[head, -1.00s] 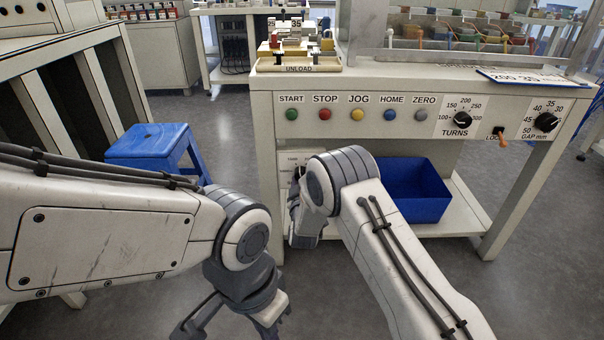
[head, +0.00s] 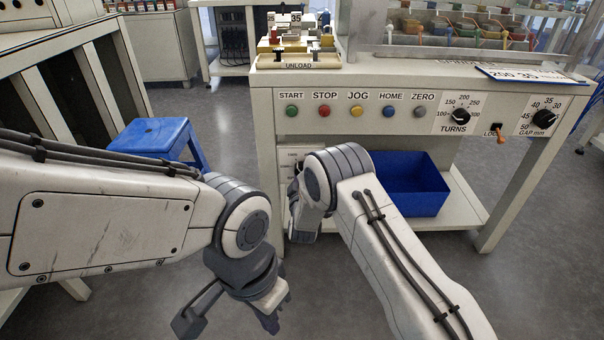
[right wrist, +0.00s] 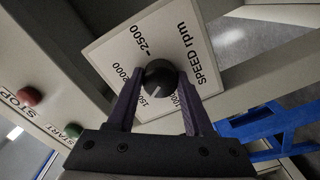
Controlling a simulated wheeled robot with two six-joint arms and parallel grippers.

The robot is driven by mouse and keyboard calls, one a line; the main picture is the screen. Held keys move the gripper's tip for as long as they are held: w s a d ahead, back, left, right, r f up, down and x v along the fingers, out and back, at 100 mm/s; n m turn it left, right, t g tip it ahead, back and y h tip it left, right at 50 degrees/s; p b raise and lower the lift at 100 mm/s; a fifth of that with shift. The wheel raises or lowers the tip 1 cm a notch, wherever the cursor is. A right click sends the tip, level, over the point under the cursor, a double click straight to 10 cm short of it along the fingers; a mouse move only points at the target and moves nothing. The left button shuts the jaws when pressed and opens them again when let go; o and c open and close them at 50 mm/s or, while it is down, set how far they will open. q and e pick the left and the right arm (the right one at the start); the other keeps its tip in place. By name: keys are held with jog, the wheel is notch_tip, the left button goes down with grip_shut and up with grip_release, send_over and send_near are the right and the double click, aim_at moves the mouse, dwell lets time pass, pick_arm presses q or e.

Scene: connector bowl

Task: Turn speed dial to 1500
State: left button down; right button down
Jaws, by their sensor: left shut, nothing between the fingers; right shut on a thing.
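The speed dial is a round black knob (right wrist: 160,84) on a white plate (right wrist: 135,42) marked SPEED rpm, in the right wrist view. The marks 2500 and 2000 are readable; 1500 and 1000 are partly covered by the knob and fingers. A pale pointer line shows on the knob's lower part, toward the 1500 side, but its exact reading cannot be told. My right gripper (right wrist: 160,74) is shut on the knob, one finger on each side. In the head view my right arm hides most of the plate and knob. My left gripper (head: 270,316) is shut and empty, low over the floor.
The machine front has a row of buttons (head: 357,111), a turns dial (head: 461,117), a gap dial (head: 544,118) and an orange-handled switch (head: 500,137). A blue bin (head: 415,190) stands on the lower shelf. A blue stool (head: 150,136) is at the left.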

jog(key=shift+f, duration=0.1)
jog(key=shift+c, duration=1.4)
grip_release()
jog(key=s+p, duration=0.3)
jog(key=s, duration=0.7)
jog(key=shift+s+p, duration=0.25)
jog(key=shift+p, duration=0.05)
jog(key=shift+d+r, duration=0.1)
jog(key=shift+r, duration=0.1)
